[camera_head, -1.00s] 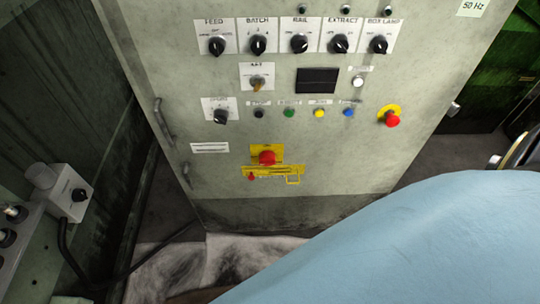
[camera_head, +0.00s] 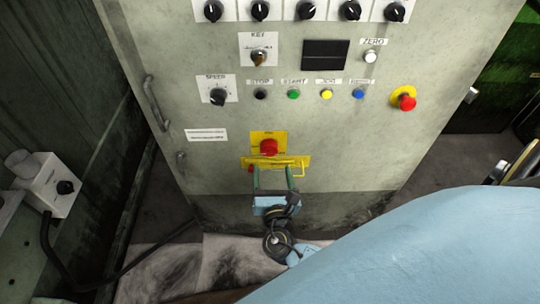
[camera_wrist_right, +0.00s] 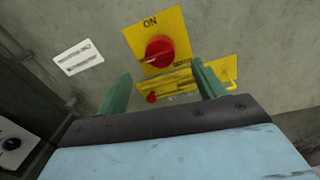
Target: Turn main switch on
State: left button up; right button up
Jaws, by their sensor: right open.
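The main switch is a red rotary knob (camera_head: 268,147) on a yellow plate, low on the front of the grey control cabinet (camera_head: 220,165). In the right wrist view the red knob (camera_wrist_right: 159,51) sits on the plate with "ON" printed above it. A yellow hasp bracket (camera_head: 290,161) and a small red part (camera_wrist_right: 151,97) are just below the knob. My right gripper (camera_head: 273,178) is open and empty, below the knob, with its green fingers pointing up toward it. In the wrist view the fingers (camera_wrist_right: 161,90) stand apart, either side of the bracket. My left gripper is not in view.
Above are selector knobs, a key switch (camera_head: 258,56), a row of small buttons and a red emergency stop (camera_head: 407,103). A cabinet handle (camera_head: 156,103) is on the left. A grey box with a black knob (camera_head: 65,187) stands far left.

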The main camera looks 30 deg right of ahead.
aim_at(270, 153)
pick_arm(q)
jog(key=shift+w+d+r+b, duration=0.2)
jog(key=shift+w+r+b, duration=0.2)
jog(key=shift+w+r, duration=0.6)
pick_arm(e)
jog(key=x, duration=0.7)
jog(key=shift+w+d, duration=0.1)
jog(key=shift+w, duration=0.1)
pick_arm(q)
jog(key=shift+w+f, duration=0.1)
pick_arm(e)
jog(key=c, duration=0.9)
jog(key=shift+c, duration=0.2)
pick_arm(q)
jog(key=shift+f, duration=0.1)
pick_arm(e)
jog(key=shift+f, duration=0.1)
